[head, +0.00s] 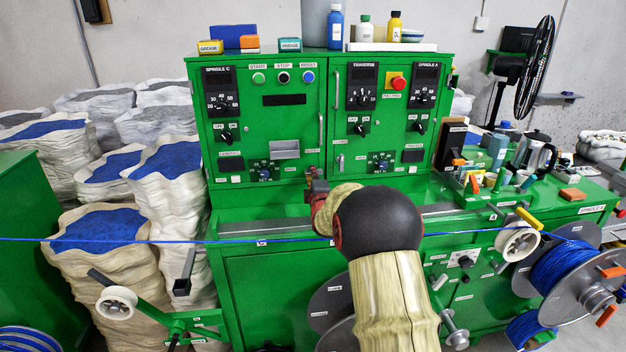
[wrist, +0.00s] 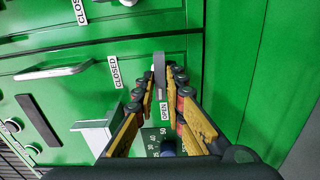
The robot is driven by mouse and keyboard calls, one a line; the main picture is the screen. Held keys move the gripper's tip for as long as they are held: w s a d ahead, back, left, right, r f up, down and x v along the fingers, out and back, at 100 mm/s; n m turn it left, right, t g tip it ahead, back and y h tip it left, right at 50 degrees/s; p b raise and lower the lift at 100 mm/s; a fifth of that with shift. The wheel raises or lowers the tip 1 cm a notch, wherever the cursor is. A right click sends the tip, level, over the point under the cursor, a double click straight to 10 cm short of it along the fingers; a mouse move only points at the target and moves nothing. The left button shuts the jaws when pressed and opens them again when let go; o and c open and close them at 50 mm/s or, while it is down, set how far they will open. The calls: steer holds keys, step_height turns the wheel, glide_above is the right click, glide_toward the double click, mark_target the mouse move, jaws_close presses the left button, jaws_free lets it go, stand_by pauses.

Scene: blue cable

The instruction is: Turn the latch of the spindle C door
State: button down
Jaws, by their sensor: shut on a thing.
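The green spindle C door (head: 265,120) is the left door of the cabinet in the head view, and it looks closed. Its latch (wrist: 159,72) shows in the wrist view as a small pale lever between my fingertips. A "CLOSED" label (wrist: 115,72) and an "OPEN" label (wrist: 164,111) sit beside the latch. My gripper (wrist: 163,82) is shut on the latch, one finger on each side. In the head view my gripper (head: 316,182) is at the lower right corner of the door. My arm and gripper hide the latch there.
A pale door handle (wrist: 55,71) is left of the latch in the wrist view. A blue cable (head: 180,241) runs across in front of the bench, behind my arm. The right door (head: 390,120) stands beside the spindle C door. Bottles (head: 336,28) and boxes stand on the cabinet top.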

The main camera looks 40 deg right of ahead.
steer(key=shift+n, duration=0.4)
steer(key=c, duration=1.9)
jaws_free()
steer(key=v, duration=1.2)
